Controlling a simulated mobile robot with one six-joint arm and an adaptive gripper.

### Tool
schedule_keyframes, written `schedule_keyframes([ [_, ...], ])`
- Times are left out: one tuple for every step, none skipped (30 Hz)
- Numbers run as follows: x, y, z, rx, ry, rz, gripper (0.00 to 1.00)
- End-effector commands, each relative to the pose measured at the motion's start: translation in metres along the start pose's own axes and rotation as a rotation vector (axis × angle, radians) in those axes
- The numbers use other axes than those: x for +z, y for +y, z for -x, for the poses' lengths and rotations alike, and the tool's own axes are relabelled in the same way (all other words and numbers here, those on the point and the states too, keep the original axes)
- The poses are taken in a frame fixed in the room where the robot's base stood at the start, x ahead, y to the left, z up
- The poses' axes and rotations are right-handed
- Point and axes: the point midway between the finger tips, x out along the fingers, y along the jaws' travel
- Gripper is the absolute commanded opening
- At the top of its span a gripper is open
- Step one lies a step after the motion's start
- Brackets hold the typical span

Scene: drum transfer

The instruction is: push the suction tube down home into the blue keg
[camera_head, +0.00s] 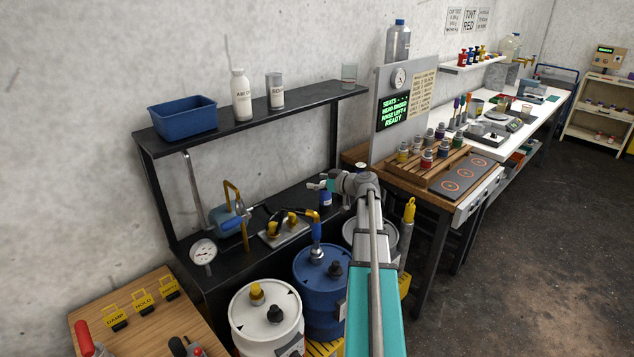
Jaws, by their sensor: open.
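The blue keg (311,308) stands on the floor in front of the black bench, with a dark cap on its top. An upright blue tube (316,233), which looks like the suction tube, stands at a grey fitting (317,254) on the keg's top. A yellow bent piece joins its upper end. How deep the tube sits inside the keg is hidden. My gripper (317,186) is small in view, above and behind the tube and apart from it in the picture. It points left and is open, with nothing seen between its fingers.
A white keg (266,325) stands left of the blue one; a pale keg (384,232) is partly behind my arm. The black bench holds a round gauge (203,252) and a pump-like unit (232,222). A shelf (310,98) overhangs it. The floor at right is clear.

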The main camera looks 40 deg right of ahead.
Motion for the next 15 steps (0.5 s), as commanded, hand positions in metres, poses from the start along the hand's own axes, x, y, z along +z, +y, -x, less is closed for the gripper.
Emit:
schedule_keyframes([
  [-0.009, 0.000, 0.002, 0.000, 0.000, 0.000, 0.88],
  [-0.011, 0.000, 0.003, 0.000, 0.000, 0.000, 0.88],
  [-0.014, 0.000, 0.004, 0.000, 0.000, 0.000, 0.88],
  [-0.017, 0.000, 0.004, 0.000, 0.000, 0.000, 0.88],
  [-0.019, 0.000, 0.005, 0.000, 0.000, 0.000, 0.88],
  [-0.023, 0.000, 0.006, 0.000, 0.000, 0.000, 0.88],
  [-0.025, 0.000, 0.006, 0.000, 0.000, 0.000, 0.88],
  [-0.028, 0.000, 0.007, 0.000, 0.000, 0.000, 0.88],
  [-0.031, 0.000, 0.008, 0.000, 0.000, 0.000, 0.88],
  [-0.033, 0.000, 0.008, 0.000, 0.000, 0.000, 0.88],
  [-0.036, 0.000, 0.009, 0.000, 0.000, 0.000, 0.88],
  [-0.039, 0.000, 0.010, 0.000, 0.000, 0.000, 0.88],
  [-0.041, 0.000, 0.010, 0.000, 0.000, 0.000, 0.88],
  [-0.044, 0.000, 0.011, 0.000, 0.000, 0.000, 0.88],
  [-0.047, 0.000, 0.012, 0.000, 0.000, 0.000, 0.88],
])
